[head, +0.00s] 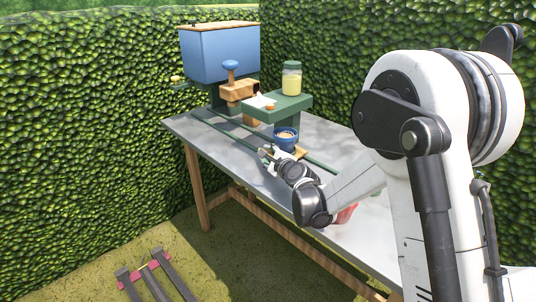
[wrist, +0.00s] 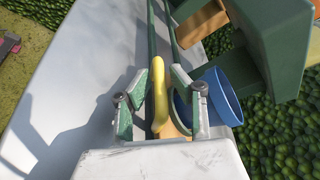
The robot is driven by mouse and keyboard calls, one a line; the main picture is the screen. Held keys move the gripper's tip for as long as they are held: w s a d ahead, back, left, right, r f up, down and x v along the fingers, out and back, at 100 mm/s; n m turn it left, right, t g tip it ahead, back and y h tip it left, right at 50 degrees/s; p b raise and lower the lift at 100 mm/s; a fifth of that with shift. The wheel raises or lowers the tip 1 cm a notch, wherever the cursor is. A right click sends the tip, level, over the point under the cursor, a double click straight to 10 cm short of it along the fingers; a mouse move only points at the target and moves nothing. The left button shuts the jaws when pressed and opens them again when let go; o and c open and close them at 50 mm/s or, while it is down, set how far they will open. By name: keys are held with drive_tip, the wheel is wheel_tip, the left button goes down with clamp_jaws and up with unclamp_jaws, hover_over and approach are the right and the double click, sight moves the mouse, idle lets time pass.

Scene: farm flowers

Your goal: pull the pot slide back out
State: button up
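The pot slide is a small wooden board (head: 300,152) on the green rails of the grey table. A blue pot (head: 286,138) with tan contents stands at it, just in front of the green stand (head: 283,107). In the wrist view the blue pot (wrist: 221,98) is right of my fingers, partly hidden by the right one. A curved yellow handle (wrist: 161,102) lies between my fingers, with a wooden part (wrist: 176,130) beneath it. In the head view my gripper (head: 266,154) is low beside the pot.
The green rails (head: 228,127) run along the grey table (head: 195,128). A blue hopper (head: 222,54) with a wooden lid stands at the far end. A jar (head: 291,78) of pale yellow contents stands on the green stand. Hedges close off the back. The table's left side is mostly clear.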

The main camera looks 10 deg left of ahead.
drive_tip(key=shift+o, duration=0.5)
drive_tip(key=shift+s, duration=0.1)
drive_tip(key=v, duration=1.2)
drive_tip(key=w+a+r+n+g+h+p, duration=0.2)
drive_tip(key=w+a+r+n+g+p, duration=0.25)
drive_tip(key=n, duration=1.15)
wheel_tip(320, 180, up, 6)
drive_tip(key=d+n+g+h+p, duration=0.1)
drive_tip(key=n+g+h+p, duration=0.35)
drive_tip(key=n, duration=0.85)
drive_tip(key=shift+t, duration=0.4)
drive_tip(key=x, duration=1.2)
drive_tip(key=shift+d+f, duration=0.1)
drive_tip(key=shift+f, duration=0.05)
